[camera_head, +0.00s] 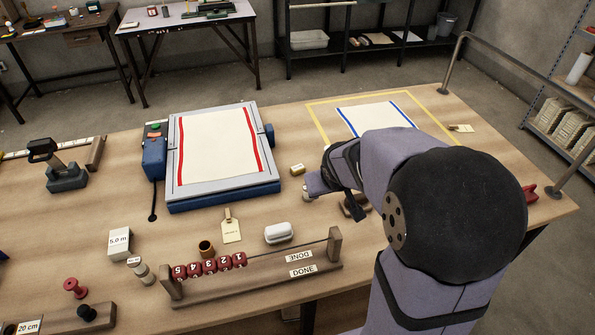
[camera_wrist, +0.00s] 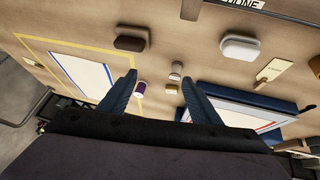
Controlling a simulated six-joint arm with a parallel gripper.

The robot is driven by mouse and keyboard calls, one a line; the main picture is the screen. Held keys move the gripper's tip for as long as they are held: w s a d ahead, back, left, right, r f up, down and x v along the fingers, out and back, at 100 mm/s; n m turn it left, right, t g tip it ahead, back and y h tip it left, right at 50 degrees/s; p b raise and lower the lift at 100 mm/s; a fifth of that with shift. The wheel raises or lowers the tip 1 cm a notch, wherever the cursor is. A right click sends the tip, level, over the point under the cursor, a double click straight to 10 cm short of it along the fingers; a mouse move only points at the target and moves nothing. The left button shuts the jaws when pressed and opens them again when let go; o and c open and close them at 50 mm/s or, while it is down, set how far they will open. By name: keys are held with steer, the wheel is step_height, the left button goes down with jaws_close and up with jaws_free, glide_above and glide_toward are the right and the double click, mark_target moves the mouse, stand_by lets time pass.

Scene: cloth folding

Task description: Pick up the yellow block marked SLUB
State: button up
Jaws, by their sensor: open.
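The small yellow block (camera_head: 297,169) lies on the table just right of the grey-and-blue framed board. It also shows in the wrist view (camera_wrist: 172,90), between the lines of the two fingers and nearer the right one. Its marking is too small to read. My gripper (camera_wrist: 159,78) is open and empty, with blue fingers spread wide. In the head view a blue finger shows just right of and nearer than the block, apart from it; my arm hides most of the gripper.
A small pale-topped piece (camera_wrist: 176,70) and a purple-and-white spool (camera_wrist: 139,89) stand close to the block. The framed board (camera_head: 220,195) holds a red-striped cloth. A brown block (camera_wrist: 131,43), a white rounded case (camera_head: 279,233) and a bead rack (camera_head: 255,283) are nearer the front.

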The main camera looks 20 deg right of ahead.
steer(key=w+n+t+y+b, duration=0.1)
steer(key=w+n+t+y, duration=0.35)
steer(key=w, duration=1.25)
steer(key=m+t, duration=0.2)
steer(key=t, duration=0.1)
glide_toward(298, 169)
steer(key=shift+w+d+f+n+y, duration=0.1)
steer(key=shift+w+n+y, duration=0.1)
steer(key=shift+w, duration=0.3)
steer(key=shift+w+d+n+y, duration=0.1)
steer(key=shift+w+y, duration=0.05)
steer(key=shift+w, duration=0.35)
steer(key=shift+w+a+f+g, duration=0.25)
steer(key=shift+w+f, duration=0.05)
steer(key=shift+w, duration=0.35)
steer(key=shift+w+f, duration=0.2)
steer(key=shift+f, duration=0.05)
